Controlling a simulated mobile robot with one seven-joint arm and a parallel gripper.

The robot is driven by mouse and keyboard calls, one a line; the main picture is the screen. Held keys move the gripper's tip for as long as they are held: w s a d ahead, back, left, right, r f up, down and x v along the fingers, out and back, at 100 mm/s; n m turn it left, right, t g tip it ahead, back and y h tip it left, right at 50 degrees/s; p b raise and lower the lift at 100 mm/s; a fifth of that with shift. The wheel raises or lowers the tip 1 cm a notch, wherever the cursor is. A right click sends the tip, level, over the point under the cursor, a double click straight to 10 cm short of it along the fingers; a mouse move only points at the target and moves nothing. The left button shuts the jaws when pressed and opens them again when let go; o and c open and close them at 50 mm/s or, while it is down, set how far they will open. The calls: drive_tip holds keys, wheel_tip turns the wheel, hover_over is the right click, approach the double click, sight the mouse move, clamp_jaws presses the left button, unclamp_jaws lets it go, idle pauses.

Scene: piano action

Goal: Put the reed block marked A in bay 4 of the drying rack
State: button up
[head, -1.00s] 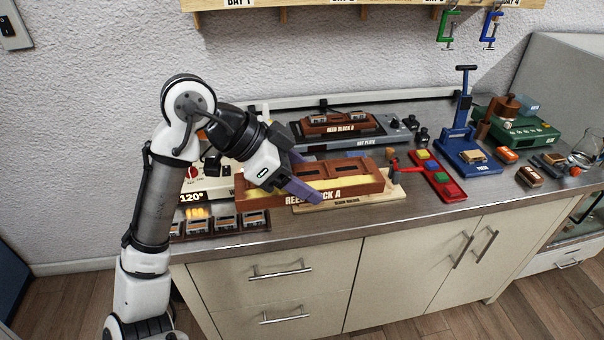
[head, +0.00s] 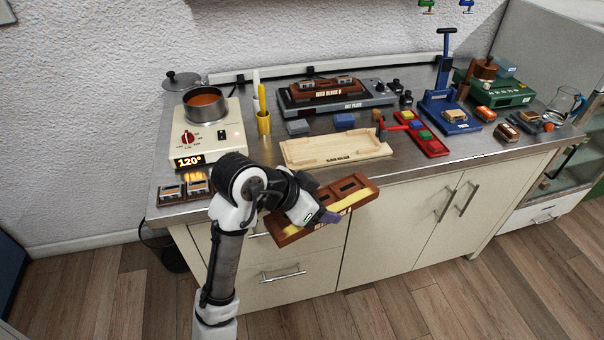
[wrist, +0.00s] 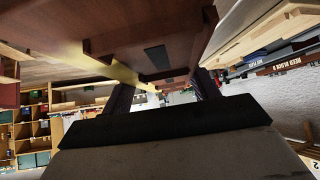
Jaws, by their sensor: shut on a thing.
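Reed block A (head: 358,190) is a long reddish-brown block with a yellow strip and dark slots. My gripper (head: 328,216) is shut on it and holds it in front of the counter's front edge, tilted in the head view. In the wrist view the block (wrist: 150,30) fills the top between the two fingers (wrist: 165,95). Its lettering is mostly covered by my gripper in the head view. The drying rack with its bays cannot be made out in the head view; a wooden shelf unit (wrist: 30,125) shows at the left of the wrist view, its marks unreadable.
The wooden block holder (head: 335,150) lies empty on the counter. Reed block B (head: 330,90) sits on the hot plate (head: 365,102) behind. A pot (head: 206,103) stands on the heater reading 120°. Drawers and cupboards are below; the floor in front is clear.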

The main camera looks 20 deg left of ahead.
drive_tip(key=w+d+f+n+y, duration=0.2)
drive_tip(key=d+f, duration=0.2)
drive_tip(key=f, duration=0.7)
drive_tip(key=w+d+f+n+t+y, duration=0.1)
drive_tip(key=w+d+f+n, duration=0.1)
drive_tip(key=f, duration=0.9)
drive_tip(key=w+d+f+n+t+y, duration=0.1)
drive_tip(key=d+f, duration=0.5)
drive_tip(key=f, duration=0.6)
drive_tip(key=w+n+y, duration=0.1)
drive_tip(key=n, duration=0.1)
drive_tip(key=shift+w+d+n+y, duration=0.15)
drive_tip(key=shift+w+n+y, duration=0.15)
drive_tip(key=shift+w, duration=0.1)
drive_tip(key=shift+w+r, duration=0.15)
